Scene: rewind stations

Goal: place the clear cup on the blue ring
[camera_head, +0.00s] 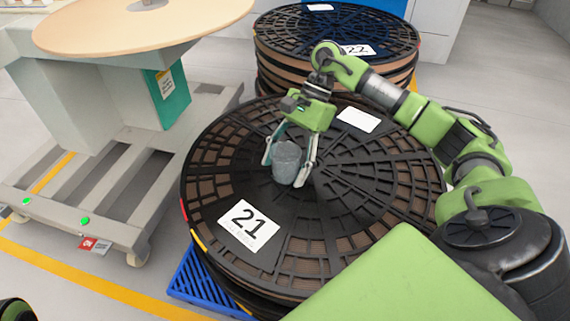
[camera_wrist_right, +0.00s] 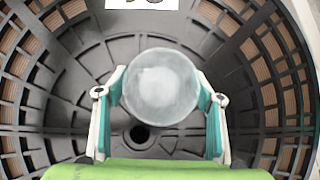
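The clear cup (camera_head: 287,162) looks greyish and translucent and is upright over the black reel marked 21. My right gripper (camera_head: 288,160) has a finger on each side of the cup, and its pads appear to touch the cup's wall. In the right wrist view the cup (camera_wrist_right: 160,86) is a round shape between the two fingers of the gripper (camera_wrist_right: 161,92). I cannot tell whether the cup's base rests on the reel or is just above it. No blue ring is seen in either view. My left gripper is not in view.
The reel marked 21 (camera_head: 345,225) stands on a blue pallet (camera_head: 200,285). Behind it is a stack of reels marked 22 (camera_head: 335,30). At the left is a grey stand (camera_head: 65,205) with a round tan disc (camera_head: 140,25) on top. Yellow lines cross the floor.

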